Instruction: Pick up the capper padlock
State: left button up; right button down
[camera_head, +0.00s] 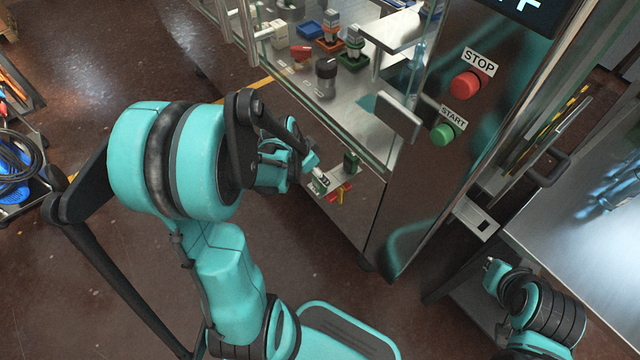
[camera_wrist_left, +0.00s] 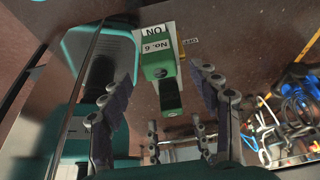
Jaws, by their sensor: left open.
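My left gripper (camera_head: 308,164) is open at the front of the steel machine, low on its panel. In the left wrist view its fingers (camera_wrist_left: 165,88) stand apart on both sides of a green block (camera_wrist_left: 157,62) with a white "No. 6" label and a darker green end. I take this block to be the padlock, but I cannot be sure. An "ON" label is beside it. In the head view a green piece (camera_head: 351,162) and red and yellow pieces (camera_head: 340,193) show on the panel past the fingers.
The machine has a glass-fronted bay above, a red STOP button (camera_head: 465,85) and a green START button (camera_head: 442,134). A steel table (camera_head: 590,240) stands at the right. A cart with cables (camera_head: 18,165) stands at the far left.

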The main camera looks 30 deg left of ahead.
aim_at(320, 185)
pick_arm(q)
jog(key=b+x, duration=0.1)
jog(key=x, duration=0.3)
jog(key=shift+s+b, duration=0.1)
jog(key=shift+b, duration=0.2)
jog(key=shift+r, duration=0.1)
jog(key=c, duration=1.3)
jog(key=shift+c, duration=0.2)
